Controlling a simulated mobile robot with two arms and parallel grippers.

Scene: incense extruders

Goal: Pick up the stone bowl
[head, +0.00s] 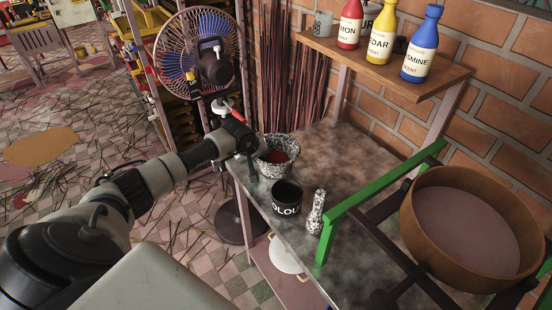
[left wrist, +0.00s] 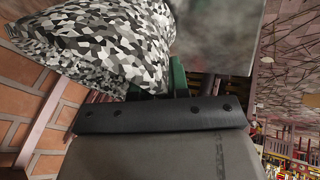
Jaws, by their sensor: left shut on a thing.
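The stone bowl (head: 277,157) is speckled black and white with something reddish inside. It is at the far left end of the metal table in the head view. My left gripper (head: 247,152) is at the bowl's left side and shut on its wall. In the left wrist view the bowl (left wrist: 95,45) fills the upper left, close against the dark gripper (left wrist: 175,85); the fingertips are mostly hidden. I cannot tell whether the bowl touches the tabletop. My right gripper is not in view.
A black tin (head: 287,196) and a speckled pestle-like piece (head: 316,212) stand nearer on the table (head: 352,170). A green-framed stand (head: 375,198) with a large round brown pan (head: 405,217) is at right. Red, yellow and blue bottles (head: 420,45) stand on a shelf above. A fan (head: 196,50) is behind.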

